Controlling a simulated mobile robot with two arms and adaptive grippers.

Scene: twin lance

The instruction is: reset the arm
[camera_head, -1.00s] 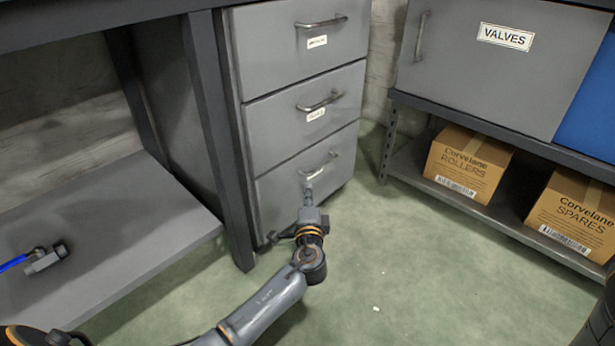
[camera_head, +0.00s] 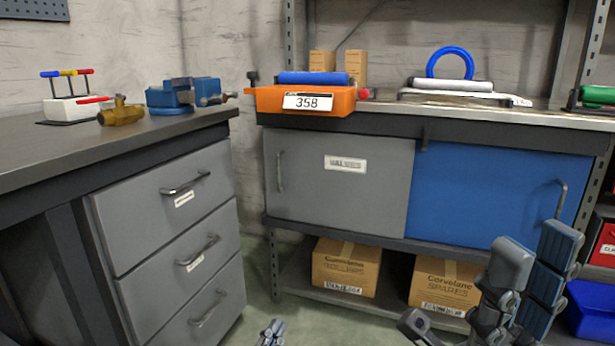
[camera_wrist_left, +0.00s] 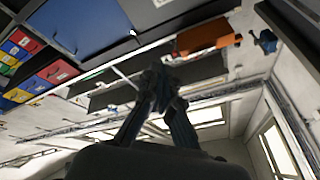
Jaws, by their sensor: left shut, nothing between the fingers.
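My left gripper (camera_head: 270,333) shows only as fingertips at the bottom edge of the head view, in front of the drawer unit and apart from it. In the left wrist view its fingers (camera_wrist_left: 160,92) come together with nothing between them. My right gripper (camera_head: 500,290) stands large at the lower right of the head view, in front of the blue cabinet door. Its fingers overlap with its links, so I cannot tell its opening. The rest of both arms is out of view.
The grey drawer unit (camera_head: 178,232) appears closed. Cartons (camera_head: 345,267) lie on the low shelf under the cabinet. An orange case (camera_head: 305,100) rests on the far bench. A bench vise (camera_head: 172,97) and brass valve (camera_head: 121,112) stand on the left bench. Some green floor is clear.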

